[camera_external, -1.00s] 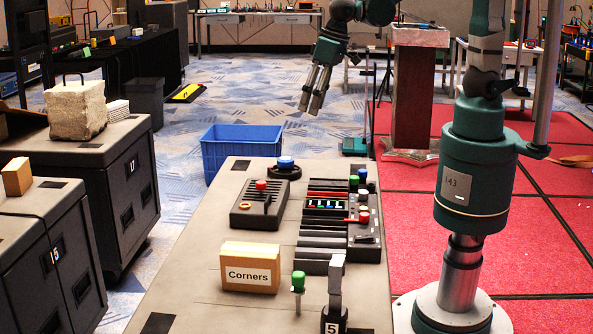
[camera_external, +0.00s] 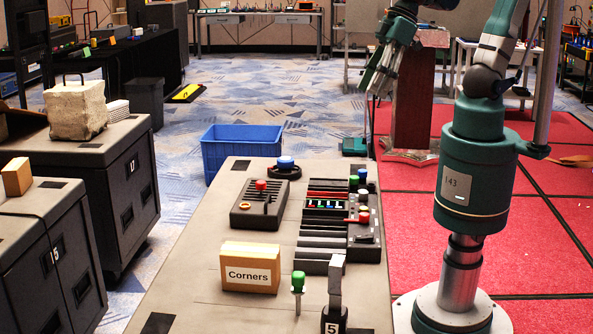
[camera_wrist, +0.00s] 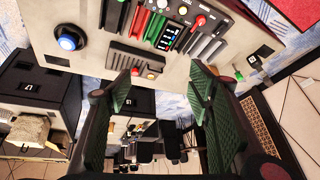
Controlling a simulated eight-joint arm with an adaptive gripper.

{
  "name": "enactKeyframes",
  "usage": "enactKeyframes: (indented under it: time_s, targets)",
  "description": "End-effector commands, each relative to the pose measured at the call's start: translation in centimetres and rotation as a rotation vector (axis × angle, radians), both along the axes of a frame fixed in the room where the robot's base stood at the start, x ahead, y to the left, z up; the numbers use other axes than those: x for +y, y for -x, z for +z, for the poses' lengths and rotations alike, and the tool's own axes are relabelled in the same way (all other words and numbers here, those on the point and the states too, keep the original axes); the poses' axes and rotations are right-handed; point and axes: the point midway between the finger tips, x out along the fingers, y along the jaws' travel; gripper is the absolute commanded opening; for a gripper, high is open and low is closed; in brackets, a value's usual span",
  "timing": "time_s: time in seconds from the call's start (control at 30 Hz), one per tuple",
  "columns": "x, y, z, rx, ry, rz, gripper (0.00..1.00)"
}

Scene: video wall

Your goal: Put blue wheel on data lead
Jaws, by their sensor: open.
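A blue round knob on a dark round base, the likeliest blue wheel (camera_external: 286,162), sits at the far end of the grey table. It also shows at the upper left in the wrist view (camera_wrist: 68,41). I cannot pick out a data lead for certain among the small parts. My gripper (camera_external: 375,86) is in the air beyond the table's far right corner, well apart from the blue knob. In the wrist view its two green-padded fingers (camera_wrist: 162,80) are spread, with nothing between them.
The grey table (camera_external: 205,255) holds a control box (camera_external: 258,208) with a red knob, a slotted panel (camera_external: 325,225) with coloured buttons, a "Corners" box (camera_external: 249,268) and a green-topped post (camera_external: 298,285). A blue bin (camera_external: 240,145) stands behind. Black cases stand left.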

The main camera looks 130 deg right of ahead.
Motion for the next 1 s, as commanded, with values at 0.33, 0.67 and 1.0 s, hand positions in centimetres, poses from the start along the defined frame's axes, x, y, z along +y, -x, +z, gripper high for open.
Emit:
enactKeyframes:
  time_s: [0.33, 0.67, 1.0]
  targets:
    - [5.4, 3.4, 1.1, -0.067, 0.056, 0.213, 0.51]
    - [8.5, 5.6, 1.5, -0.117, 0.097, 0.353, 0.51]
    - [8.9, 5.9, 1.6, -0.126, 0.104, 0.374, 0.51]
